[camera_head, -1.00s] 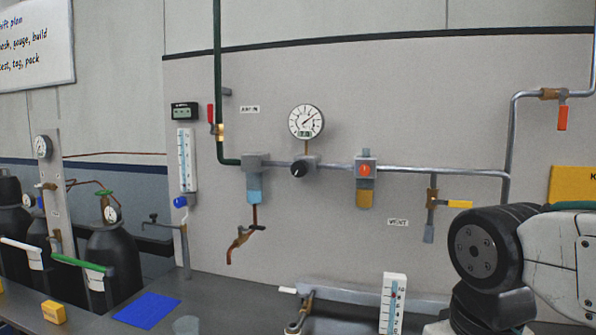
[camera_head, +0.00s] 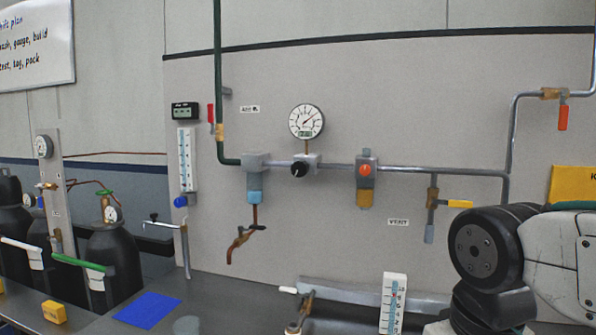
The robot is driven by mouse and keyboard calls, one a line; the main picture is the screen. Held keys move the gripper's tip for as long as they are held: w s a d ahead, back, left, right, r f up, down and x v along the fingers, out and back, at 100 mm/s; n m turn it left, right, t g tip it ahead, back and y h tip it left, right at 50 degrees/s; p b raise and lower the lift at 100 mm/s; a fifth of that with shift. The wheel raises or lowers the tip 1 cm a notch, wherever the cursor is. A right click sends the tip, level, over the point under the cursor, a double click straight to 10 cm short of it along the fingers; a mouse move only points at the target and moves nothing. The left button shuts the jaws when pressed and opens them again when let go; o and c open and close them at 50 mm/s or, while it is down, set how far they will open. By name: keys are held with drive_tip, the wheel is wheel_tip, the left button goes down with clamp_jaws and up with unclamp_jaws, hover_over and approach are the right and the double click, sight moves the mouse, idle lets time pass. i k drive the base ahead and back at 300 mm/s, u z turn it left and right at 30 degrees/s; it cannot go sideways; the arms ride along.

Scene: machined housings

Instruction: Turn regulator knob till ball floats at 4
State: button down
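A black regulator knob (camera_head: 298,169) sits on a grey body on the wall pipe, below a round dial gauge (camera_head: 306,121). A white scale tube (camera_head: 393,301) with numbers and a small red mark stands at the bottom, right of centre; its lower end is cut off. I cannot tell for sure whether the red mark is the ball, or its exact reading. Another white scale (camera_head: 187,158) with a blue tube hangs on the wall at left, with a blue knob (camera_head: 180,202) below it. My arm's dark joint is at the lower right; my gripper is out of view.
A filter with a blue bowl (camera_head: 255,178) and a unit with an orange knob (camera_head: 366,172) flank the regulator. A yellow-handled valve (camera_head: 455,204) is at right. Dark cylinders (camera_head: 113,255) stand at left. A blue mat (camera_head: 147,309) lies on the grey bench.

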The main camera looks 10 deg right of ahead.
sight(300, 169)
drive_tip(key=z, duration=0.05)
drive_tip(key=k, duration=1.05)
drive_tip(key=u, duration=0.85)
drive_tip(key=i, duration=1.65)
drive_tip(key=z, duration=0.65)
